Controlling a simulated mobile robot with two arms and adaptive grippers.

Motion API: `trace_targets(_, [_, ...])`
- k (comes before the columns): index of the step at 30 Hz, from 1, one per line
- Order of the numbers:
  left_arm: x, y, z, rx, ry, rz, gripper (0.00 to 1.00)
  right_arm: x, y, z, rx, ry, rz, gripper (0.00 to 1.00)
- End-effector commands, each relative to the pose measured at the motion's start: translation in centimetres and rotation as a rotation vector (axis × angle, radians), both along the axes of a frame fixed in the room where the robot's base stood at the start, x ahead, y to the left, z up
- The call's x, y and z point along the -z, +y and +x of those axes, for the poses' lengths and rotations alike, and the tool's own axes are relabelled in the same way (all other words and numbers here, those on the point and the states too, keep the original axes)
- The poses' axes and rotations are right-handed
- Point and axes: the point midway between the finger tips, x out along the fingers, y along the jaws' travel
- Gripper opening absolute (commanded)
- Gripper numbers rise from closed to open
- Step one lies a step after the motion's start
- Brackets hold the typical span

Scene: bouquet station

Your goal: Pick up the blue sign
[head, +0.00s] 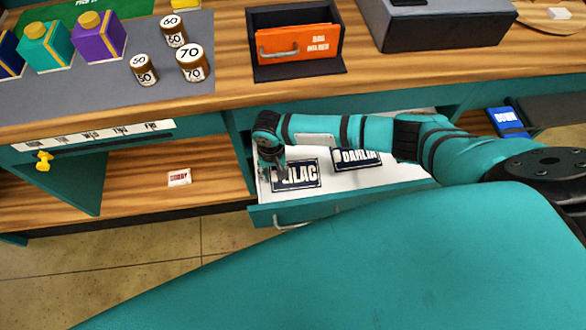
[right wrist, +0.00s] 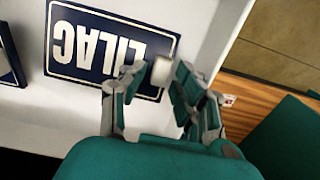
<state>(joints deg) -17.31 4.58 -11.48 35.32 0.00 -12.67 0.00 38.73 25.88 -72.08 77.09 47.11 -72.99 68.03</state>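A dark blue sign lettered LILAC (head: 297,175) lies flat in an open white drawer (head: 343,194). It also shows in the right wrist view (right wrist: 85,45), upside down. A second dark blue sign, DAHLIA (head: 357,157), lies behind it to the right, partly hidden by my right arm. My right gripper (head: 275,170) is over the left end of the LILAC sign. In the right wrist view its fingers (right wrist: 158,78) are apart, with a small pale knob (right wrist: 161,70) between them at the sign's end. I cannot tell if they touch it. My left gripper is not in view.
Jars (head: 192,63) and a purple box (head: 98,38) stand on the grey mat at left. A blue item lettered DOWN (head: 509,121) lies at the right. The drawer's walls surround the signs.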

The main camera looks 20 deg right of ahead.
Motion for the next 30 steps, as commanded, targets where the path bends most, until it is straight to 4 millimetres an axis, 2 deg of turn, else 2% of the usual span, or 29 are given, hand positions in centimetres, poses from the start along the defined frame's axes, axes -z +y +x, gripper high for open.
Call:
trace_targets(1, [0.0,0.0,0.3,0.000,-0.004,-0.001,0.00,0.0,0.0,0.0,0.000,0.000,0.000,0.23])
trace_targets(6, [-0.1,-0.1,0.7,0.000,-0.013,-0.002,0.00,0.0,0.0,0.0,0.000,0.000,0.000,0.01])
trace_targets(19, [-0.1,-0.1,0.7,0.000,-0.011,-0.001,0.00,-0.6,0.0,0.1,0.001,-0.001,0.000,0.00])
trace_targets(23, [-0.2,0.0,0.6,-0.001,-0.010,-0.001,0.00,-2.6,-0.1,0.1,0.001,-0.003,0.001,0.00])
trace_targets(30, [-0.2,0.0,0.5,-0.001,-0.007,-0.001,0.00,-7.4,0.0,0.1,0.000,-0.003,0.002,0.00])
